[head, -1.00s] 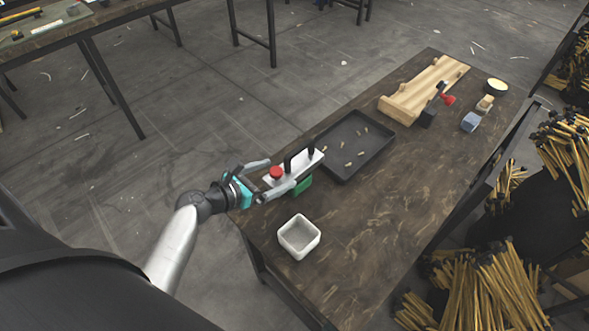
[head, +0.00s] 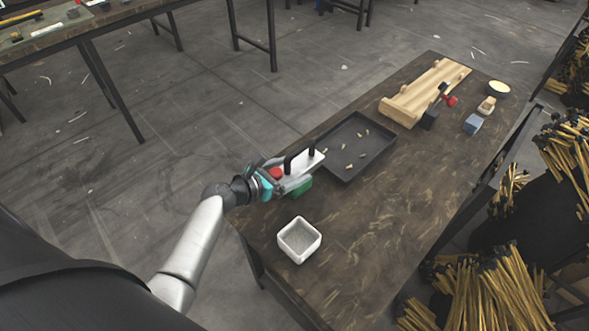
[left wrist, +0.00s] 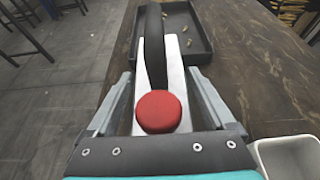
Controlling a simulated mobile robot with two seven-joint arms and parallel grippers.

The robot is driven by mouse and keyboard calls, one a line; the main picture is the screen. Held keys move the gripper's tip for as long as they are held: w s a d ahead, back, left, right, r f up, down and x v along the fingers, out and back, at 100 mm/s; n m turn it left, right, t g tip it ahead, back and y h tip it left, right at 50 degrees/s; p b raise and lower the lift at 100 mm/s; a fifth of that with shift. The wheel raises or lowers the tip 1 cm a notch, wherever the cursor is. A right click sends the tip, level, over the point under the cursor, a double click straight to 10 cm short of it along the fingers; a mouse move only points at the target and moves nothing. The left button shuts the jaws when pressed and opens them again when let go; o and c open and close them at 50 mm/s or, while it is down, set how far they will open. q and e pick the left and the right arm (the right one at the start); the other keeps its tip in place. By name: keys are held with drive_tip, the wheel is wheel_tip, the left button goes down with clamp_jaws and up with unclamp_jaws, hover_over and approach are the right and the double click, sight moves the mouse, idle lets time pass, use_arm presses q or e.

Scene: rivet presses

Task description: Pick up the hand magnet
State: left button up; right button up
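The hand magnet (head: 303,160) is a pale flat plate with a black arched handle and a red round knob. It is at the near left end of the dark wooden table, above a green block (head: 301,187). In the left wrist view the magnet (left wrist: 174,80) lies lengthwise between my fingers, with the red knob close to the palm. My left gripper (head: 293,176) is open around it, one finger along each side. Narrow gaps seem to show between the fingers (left wrist: 160,77) and the plate. The magnet's underside is hidden. My right gripper is not in view.
A dark tray (head: 350,177) with several small brass-coloured pieces lies just beyond the magnet. A white square bowl (head: 299,240) stands nearer. A wooden rack (head: 425,92), a red-handled tool (head: 430,119), a blue block (head: 473,124) and a round tin (head: 499,88) are farther off.

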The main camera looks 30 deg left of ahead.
use_arm(q)
clamp_jaws()
idle(0.5)
drive_tip(key=shift+r, duration=0.1)
